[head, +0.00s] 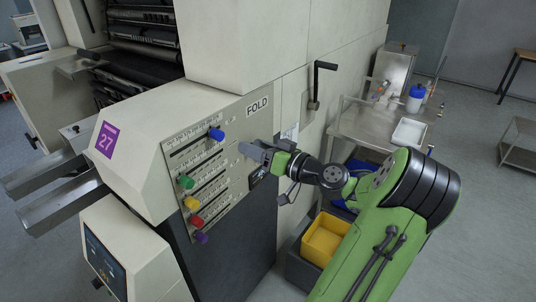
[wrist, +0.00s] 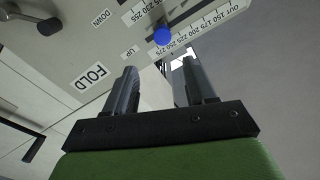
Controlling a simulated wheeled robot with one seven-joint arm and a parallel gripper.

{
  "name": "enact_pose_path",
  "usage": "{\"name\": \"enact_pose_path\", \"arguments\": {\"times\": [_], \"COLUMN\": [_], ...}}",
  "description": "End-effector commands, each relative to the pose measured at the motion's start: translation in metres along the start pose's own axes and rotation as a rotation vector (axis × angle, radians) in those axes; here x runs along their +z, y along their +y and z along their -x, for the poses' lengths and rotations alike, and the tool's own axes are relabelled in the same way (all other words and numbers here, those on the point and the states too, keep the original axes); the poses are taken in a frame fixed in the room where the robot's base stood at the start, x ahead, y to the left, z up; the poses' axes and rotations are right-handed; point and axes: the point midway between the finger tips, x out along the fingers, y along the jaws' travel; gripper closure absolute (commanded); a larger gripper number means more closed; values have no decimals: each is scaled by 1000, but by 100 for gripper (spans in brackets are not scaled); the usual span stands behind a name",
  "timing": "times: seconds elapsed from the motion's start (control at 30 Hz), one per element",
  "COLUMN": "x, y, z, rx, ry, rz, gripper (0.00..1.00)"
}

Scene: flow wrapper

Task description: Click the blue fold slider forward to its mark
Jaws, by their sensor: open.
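The blue fold slider (head: 216,134) is a blue knob at the right end of the top slot on the grey FOLD panel (head: 250,128) in the head view. Green, yellow, red and purple knobs sit on the rows below it. My gripper (head: 246,150) is just right of the blue knob in the head view, apart from it. In the wrist view the blue knob (wrist: 162,35) lies beyond my fingertips (wrist: 157,68), roughly between them in line. My gripper is open and empty. The slider's mark cannot be made out among the scale numbers.
A black crank handle (head: 318,85) juts from the machine wall right of the panel. A metal cart (head: 375,125) with a white tray (head: 409,133) and a blue-lidded jar stands behind my arm. A yellow bin (head: 325,240) is below it.

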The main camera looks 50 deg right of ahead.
Motion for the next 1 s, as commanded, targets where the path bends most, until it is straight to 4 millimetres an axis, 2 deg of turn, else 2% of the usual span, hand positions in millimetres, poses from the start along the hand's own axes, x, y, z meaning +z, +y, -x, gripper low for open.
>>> {"name": "enact_pose_path", "arguments": {"times": [0.03,0.1,0.3,0.87,0.93,1.0], "x": [0,0,-1,0,5,20], "y": [2,1,0,0,-6,-23], "z": [13,27,45,44,37,19], "rx": [6,5,0,-2,-12,-39], "ry": [1,1,1,-1,-33,-123], "rz": [0,1,1,1,3,6], "gripper": [45,45,45,45,45,45]}}
